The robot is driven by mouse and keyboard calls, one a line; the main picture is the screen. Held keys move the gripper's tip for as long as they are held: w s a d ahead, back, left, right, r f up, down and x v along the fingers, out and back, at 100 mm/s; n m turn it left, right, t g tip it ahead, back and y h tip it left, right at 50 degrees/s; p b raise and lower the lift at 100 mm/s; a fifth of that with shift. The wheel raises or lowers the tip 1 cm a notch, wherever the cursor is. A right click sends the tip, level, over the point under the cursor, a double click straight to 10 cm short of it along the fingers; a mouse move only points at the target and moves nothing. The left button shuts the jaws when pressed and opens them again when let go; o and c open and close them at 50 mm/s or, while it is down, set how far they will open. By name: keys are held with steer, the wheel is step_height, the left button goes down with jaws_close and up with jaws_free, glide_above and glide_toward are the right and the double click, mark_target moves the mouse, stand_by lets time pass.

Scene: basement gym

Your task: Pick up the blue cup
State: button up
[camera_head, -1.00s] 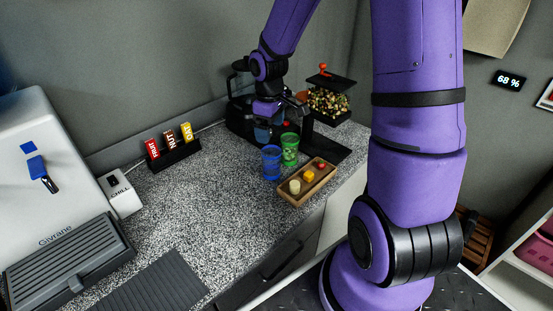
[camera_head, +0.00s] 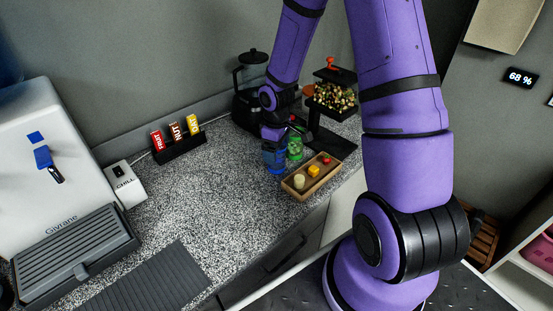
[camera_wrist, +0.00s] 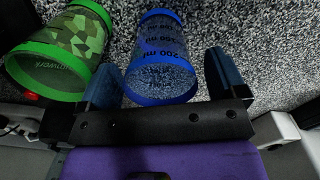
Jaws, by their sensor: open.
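The blue cup (camera_head: 275,165) stands on the speckled counter, a see-through measuring cup with blue rims. In the wrist view the blue cup (camera_wrist: 160,55) lies between the two blue fingers of my gripper (camera_wrist: 162,68), with a visible gap on the right side and the left finger close to it. My gripper (camera_head: 273,146) is open and sits right at the cup in the camera_head view, hiding its upper part. Contact with the cup cannot be told.
A green cup (camera_head: 295,148) stands close beside the blue one; it also shows in the wrist view (camera_wrist: 65,45), near the left finger. A wooden tray (camera_head: 300,193) with small blocks lies in front. A dispenser (camera_head: 332,98) stands behind. The counter to the left (camera_head: 200,200) is clear.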

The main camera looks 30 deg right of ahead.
steer(key=shift+f, duration=0.7)
steer(key=shift+c, duration=0.2)
steer(key=c, duration=1)
steer(key=shift+o, duration=0.2)
steer(key=shift+r, duration=0.1)
